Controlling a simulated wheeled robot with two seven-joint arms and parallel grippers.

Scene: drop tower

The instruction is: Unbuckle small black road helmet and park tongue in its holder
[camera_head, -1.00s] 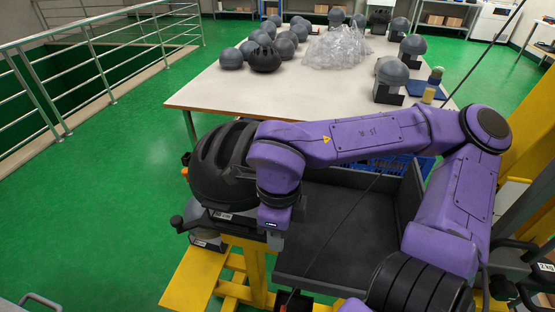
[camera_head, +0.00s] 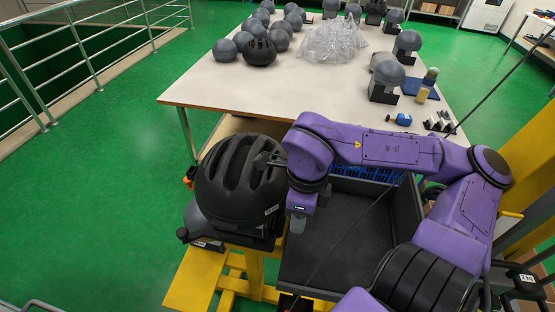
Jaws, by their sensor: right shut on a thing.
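The small black road helmet (camera_head: 235,175) sits on a dark support at the front left, its vented shell facing up. My purple right arm comes in from the right. My right gripper (camera_head: 298,225) points down just right of the helmet, close to its lower right side. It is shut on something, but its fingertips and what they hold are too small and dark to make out. The buckle, its tongue and the tongue holder cannot be made out. My left gripper is out of view.
A dark tray (camera_head: 340,235) lies below and right of my right gripper. A long white table (camera_head: 215,85) behind carries several grey headforms, another black helmet (camera_head: 259,52) and a clear plastic heap (camera_head: 335,42). Yellow framework stands below; railings run at the left.

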